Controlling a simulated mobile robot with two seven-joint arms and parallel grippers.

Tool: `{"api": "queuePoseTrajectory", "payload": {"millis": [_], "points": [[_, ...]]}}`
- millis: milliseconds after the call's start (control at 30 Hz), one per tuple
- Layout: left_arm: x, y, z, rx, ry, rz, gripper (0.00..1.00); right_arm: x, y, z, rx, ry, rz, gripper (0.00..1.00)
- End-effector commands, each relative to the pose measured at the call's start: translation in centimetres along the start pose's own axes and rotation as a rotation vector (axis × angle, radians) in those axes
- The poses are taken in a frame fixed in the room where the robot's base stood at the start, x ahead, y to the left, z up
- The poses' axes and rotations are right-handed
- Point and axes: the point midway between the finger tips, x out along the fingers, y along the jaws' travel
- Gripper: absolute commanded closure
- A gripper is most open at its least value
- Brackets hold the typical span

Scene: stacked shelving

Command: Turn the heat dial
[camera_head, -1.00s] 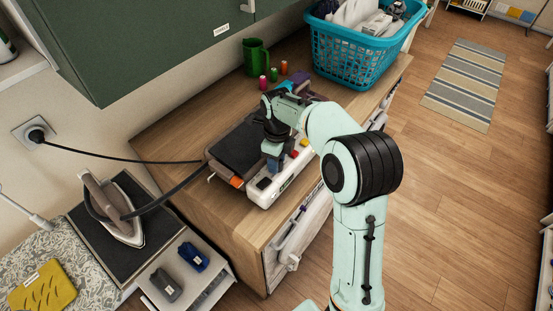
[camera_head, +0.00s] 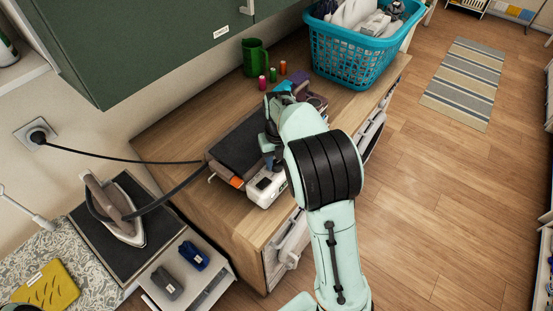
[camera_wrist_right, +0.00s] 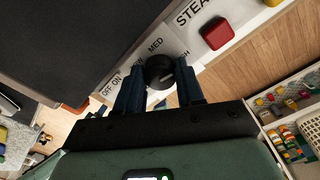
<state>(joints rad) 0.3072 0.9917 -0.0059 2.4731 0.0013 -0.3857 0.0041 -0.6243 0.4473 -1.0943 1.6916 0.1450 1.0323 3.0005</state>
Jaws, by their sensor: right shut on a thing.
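The heat dial (camera_wrist_right: 159,70) is a round black knob with a pale pointer line in the right wrist view. It sits on a white control panel (camera_head: 265,188) along the front of a dark grey pressing machine (camera_head: 238,148). Around it I read "OFF", "ON" and "MED"; another label is partly covered. My right gripper (camera_wrist_right: 158,82) has its blue fingers shut on the dial, one on each side. In the head view, my right gripper (camera_head: 270,155) is over the panel and my arm hides the dial. My left gripper is not in view.
A red button (camera_wrist_right: 217,33) lies beside the dial near the word "STEAM". Thread spools (camera_head: 273,75), a green mug (camera_head: 255,57) and a teal laundry basket (camera_head: 352,52) stand farther back. An iron (camera_head: 112,212) rests at left, with black cords crossing.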

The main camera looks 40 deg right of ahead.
Motion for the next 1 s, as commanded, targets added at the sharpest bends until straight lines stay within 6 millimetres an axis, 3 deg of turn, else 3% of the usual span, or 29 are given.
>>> {"api": "queuePoseTrajectory", "payload": {"millis": [733, 767, 833, 1000], "points": [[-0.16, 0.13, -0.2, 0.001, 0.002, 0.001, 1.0, -0.03, 0.0, 0.05, 0.095, -0.004, 0.002, 0.93], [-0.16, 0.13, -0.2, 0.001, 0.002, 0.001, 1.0, -0.03, 0.0, 0.05, 0.095, -0.004, 0.002, 0.59], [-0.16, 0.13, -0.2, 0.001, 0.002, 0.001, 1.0, -0.03, 0.0, 0.04, 0.095, -0.004, 0.001, 0.37], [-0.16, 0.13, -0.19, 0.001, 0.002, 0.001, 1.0, -0.01, 0.06, 0.03, 0.093, -0.004, 0.002, 0.37]]}}
